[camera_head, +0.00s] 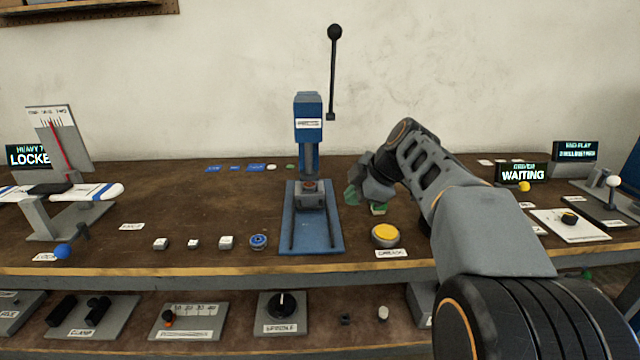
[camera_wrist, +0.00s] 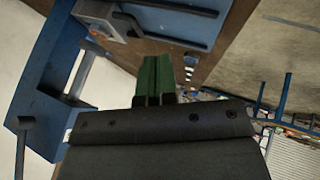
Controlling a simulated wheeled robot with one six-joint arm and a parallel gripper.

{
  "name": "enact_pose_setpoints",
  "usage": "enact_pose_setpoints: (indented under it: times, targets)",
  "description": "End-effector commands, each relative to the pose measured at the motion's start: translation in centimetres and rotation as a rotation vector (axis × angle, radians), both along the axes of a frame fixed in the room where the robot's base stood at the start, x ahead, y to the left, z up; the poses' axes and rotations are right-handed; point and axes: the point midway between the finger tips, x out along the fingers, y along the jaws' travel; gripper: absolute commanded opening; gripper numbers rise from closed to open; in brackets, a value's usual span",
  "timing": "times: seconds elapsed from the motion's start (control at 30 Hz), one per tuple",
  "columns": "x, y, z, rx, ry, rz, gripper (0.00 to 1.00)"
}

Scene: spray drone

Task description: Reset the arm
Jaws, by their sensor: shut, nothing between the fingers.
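My arm reaches in from the lower right in the head view. My gripper (camera_head: 365,202) has green fingertips and hangs over the bench just right of the blue press (camera_head: 309,115). In the wrist view the green fingers of my gripper (camera_wrist: 157,78) are together, with nothing between them. The press's blue base (camera_wrist: 165,15) shows beyond them at the top of the wrist view. My gripper appears apart from the press.
A yellow button (camera_head: 385,235) sits on the wooden bench (camera_head: 190,215) near my arm. Several small parts and a blue ring (camera_head: 258,241) lie left of the press. A "WAITING" display (camera_head: 522,173) stands at right. A lower shelf holds a dial (camera_head: 282,305).

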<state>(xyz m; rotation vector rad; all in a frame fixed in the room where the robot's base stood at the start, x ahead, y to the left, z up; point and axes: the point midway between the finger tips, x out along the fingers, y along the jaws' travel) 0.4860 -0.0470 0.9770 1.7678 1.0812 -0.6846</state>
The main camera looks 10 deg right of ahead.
Motion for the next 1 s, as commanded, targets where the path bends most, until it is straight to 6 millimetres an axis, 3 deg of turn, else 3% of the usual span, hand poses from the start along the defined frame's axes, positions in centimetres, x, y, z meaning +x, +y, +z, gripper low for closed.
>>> enact_pose_setpoints:
  times: [0.23, 0.5, 0.8, 1.0]
  targets:
    - [-2.1, 1.3, 2.2, 0.034, 0.097, -0.144, 0.00]
    - [-9.4, 4.2, 4.9, 0.119, 0.344, -0.684, 0.00]
    - [-16.1, 5.2, 5.5, 0.204, 0.431, -1.181, 0.00]
    - [-18.0, 5.2, 5.1, 0.244, 0.433, -1.329, 0.00]
